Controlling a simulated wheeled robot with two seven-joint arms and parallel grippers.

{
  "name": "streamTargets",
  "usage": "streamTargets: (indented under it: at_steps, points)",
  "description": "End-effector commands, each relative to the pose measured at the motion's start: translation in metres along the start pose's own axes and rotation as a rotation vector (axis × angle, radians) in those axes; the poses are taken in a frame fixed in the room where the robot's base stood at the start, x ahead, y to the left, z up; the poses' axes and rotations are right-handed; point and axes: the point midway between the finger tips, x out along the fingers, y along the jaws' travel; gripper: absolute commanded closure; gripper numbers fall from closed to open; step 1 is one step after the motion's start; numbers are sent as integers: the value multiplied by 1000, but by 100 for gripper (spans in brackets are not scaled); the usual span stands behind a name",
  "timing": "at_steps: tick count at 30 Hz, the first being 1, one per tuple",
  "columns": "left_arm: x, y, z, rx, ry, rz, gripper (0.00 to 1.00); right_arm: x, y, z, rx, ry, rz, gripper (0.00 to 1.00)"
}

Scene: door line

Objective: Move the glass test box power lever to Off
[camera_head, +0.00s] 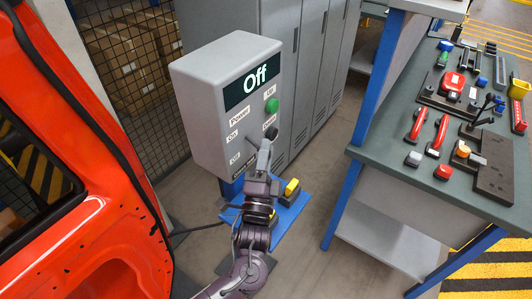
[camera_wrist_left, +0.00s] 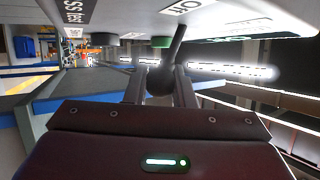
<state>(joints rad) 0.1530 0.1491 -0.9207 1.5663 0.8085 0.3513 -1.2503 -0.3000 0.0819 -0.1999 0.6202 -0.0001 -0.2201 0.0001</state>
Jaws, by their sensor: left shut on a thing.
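My left gripper (camera_head: 264,150) is at the lower part of this face. In the wrist view, my left gripper (camera_wrist_left: 160,84) is shut on the dark power lever (camera_wrist_left: 176,46), whose round knob sits between the fingers. In the head view the gripper partly hides the lever. My right gripper is not in view.
An orange car door (camera_head: 75,150) stands close on the left. A workbench (camera_head: 400,170) with tools and red parts is on the right. Grey lockers (camera_head: 300,60) and a mesh fence (camera_head: 130,60) are behind. A blue base with yellow pieces (camera_head: 292,200) lies below the box.

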Motion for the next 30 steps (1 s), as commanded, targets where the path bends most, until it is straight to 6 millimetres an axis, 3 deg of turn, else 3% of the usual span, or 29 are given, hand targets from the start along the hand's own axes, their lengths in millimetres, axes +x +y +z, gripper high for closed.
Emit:
streamTargets:
  at_steps: [4, 5, 9, 20, 30]
  points:
    - [0, 1, 0, 2, 2, 2, 100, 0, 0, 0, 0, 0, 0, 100]
    - [0, 1, 0, 2, 2, 2, 75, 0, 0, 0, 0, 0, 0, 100]
    - [0, 1, 0, 1, 1, 2, 57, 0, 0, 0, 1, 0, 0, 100]
    - [-7, 2, 0, 1, 1, 3, 57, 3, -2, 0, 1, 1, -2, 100]
    - [-63, 4, 0, 0, 2, 4, 57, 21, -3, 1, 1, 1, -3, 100]
